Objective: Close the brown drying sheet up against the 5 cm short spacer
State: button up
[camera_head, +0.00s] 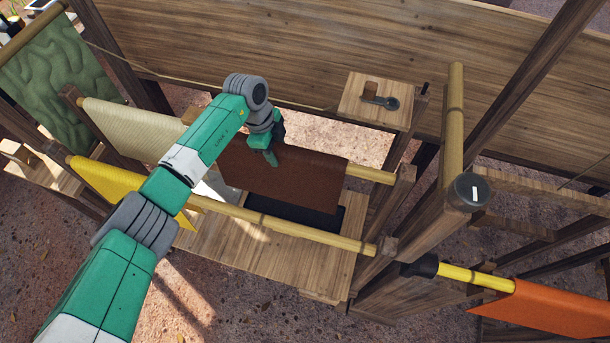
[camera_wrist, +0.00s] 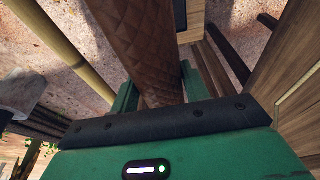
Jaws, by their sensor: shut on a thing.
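The brown drying sheet (camera_head: 300,185) hangs over a bamboo pole (camera_head: 372,174) in the middle of the head view. My gripper (camera_head: 272,157) is at the sheet's top edge, left of its middle. In the wrist view the quilted brown sheet (camera_wrist: 148,45) runs up between the fingers of my gripper (camera_wrist: 160,92), which is shut on it. Bare pole shows to the right of the sheet, up to a wooden post. I cannot pick out the 5 cm short spacer with certainty.
A cream sheet (camera_head: 128,125) and a yellow sheet (camera_head: 105,180) hang to the left. A front bamboo pole (camera_head: 310,236) crosses before the brown sheet. A wooden stand (camera_head: 360,100) with a dark tool is behind right. An orange sheet (camera_head: 550,310) hangs at lower right.

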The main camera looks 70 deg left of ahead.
jog(key=shift+s+a, duration=0.4)
jog(key=shift+s, duration=0.05)
jog(key=shift+f, duration=0.15)
dwell(0.3)
jog(key=o, duration=1.2)
jog(key=shift+c, duration=0.2)
jog(key=v, duration=0.7)
jog(key=shift+s+r, duration=0.1)
jog(key=shift+r, duration=0.25)
